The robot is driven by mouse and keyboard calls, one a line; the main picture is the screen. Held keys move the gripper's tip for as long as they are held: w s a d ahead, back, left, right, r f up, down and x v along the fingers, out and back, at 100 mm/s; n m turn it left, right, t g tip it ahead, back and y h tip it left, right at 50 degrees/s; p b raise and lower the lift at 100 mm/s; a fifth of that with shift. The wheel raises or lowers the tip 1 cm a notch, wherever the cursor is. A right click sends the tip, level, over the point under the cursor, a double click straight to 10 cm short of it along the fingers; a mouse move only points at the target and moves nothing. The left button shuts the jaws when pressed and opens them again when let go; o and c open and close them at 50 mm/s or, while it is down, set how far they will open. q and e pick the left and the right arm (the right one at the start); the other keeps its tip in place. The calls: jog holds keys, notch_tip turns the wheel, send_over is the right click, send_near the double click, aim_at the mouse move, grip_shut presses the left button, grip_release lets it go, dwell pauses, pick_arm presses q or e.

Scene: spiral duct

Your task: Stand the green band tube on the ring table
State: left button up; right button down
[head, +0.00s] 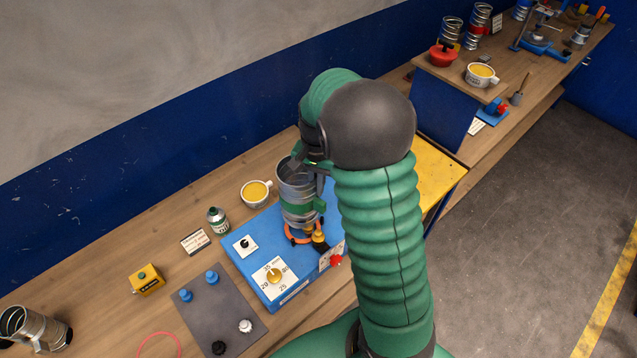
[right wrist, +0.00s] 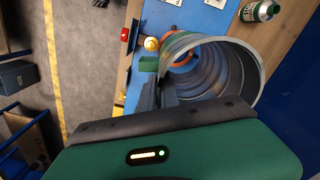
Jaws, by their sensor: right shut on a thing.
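The green band tube (head: 297,190) is a grey metal spiral duct with a green band and a green tab low on its side. It stands close to upright over the blue ring table (head: 258,285), above or on its orange ring (head: 300,238); I cannot tell whether it touches. My right gripper (head: 306,160) is shut on the tube's upper rim. In the right wrist view I look down into the open tube (right wrist: 215,75), with the orange ring (right wrist: 185,60) visible past its far end. My left gripper is not in view.
A cup (head: 256,192), a small can (head: 217,220) and a yellow box (head: 147,280) stand left of the ring table. A grey mat (head: 215,318) with knobs lies in front. Another metal tube (head: 36,328) lies at the far left. A second bench stands at the upper right.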

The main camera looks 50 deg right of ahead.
jog(key=shift+a, duration=0.15)
dwell(0.3)
jog(key=shift+d, duration=0.4)
jog(key=shift+a+f, duration=0.1)
jog(key=shift+f, duration=0.15)
jog(key=shift+f+b, duration=2.85)
jog(key=shift+f, duration=1.3)
jog(key=c, duration=1.5)
grip_release()
notch_tip(320, 180, up, 17)
jog(key=b, duration=0.3)
jog(key=shift+w, duration=0.1)
